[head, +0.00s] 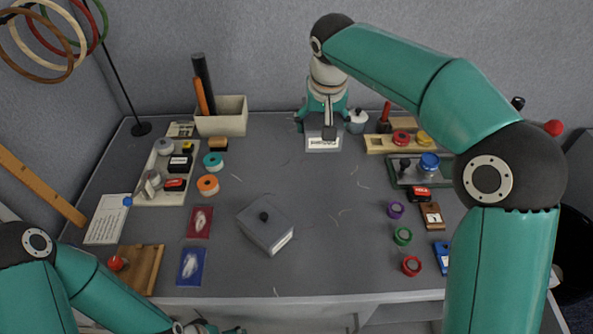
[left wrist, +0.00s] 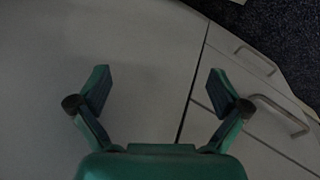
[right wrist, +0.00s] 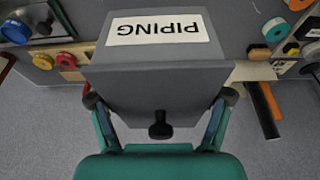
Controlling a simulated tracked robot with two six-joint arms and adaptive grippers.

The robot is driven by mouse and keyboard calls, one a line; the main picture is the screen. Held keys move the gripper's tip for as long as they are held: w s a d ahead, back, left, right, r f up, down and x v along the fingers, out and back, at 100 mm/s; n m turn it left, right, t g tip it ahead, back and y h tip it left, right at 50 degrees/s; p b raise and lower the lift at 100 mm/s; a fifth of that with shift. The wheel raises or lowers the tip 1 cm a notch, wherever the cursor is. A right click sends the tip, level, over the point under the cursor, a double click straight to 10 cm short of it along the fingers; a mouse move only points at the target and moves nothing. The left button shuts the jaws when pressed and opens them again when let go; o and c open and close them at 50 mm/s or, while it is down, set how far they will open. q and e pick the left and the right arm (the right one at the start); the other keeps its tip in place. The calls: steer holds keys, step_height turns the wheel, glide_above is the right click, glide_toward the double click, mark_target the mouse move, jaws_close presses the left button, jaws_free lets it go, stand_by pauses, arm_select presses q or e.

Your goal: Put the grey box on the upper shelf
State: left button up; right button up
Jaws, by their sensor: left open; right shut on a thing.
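A grey box (right wrist: 190,78) labelled PIPING, with a black knob, is in my right gripper (right wrist: 160,103), which is shut on it. In the head view this gripper (head: 324,118) is at the back of the table, and the box's white label (head: 323,143) shows below it. I cannot tell how high it is held. Another grey box (head: 260,230) with a black knob and a white label stands on the table (head: 330,265), front centre. My left gripper (left wrist: 158,88) is open and empty in front of the table. No upper shelf is clearly in view.
A cream bin (head: 222,124) with tubes stands left of the right gripper, and a small white pot (head: 357,120) stands right of it. Tape rolls and trays line both sides. Coloured rings (head: 50,40) hang at upper left. The table's middle is mostly clear.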

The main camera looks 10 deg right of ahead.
mark_target(316, 187)
steer(key=shift+w+f, duration=0.15)
steer(key=shift+f, duration=0.1)
step_height(316, 187, down, 19)
steer(key=shift+d+b, duration=0.1)
steer(key=shift+b, duration=0.25)
steer(key=shift+f, duration=0.15)
steer(key=o, duration=1.7)
steer(key=v, duration=1.2)
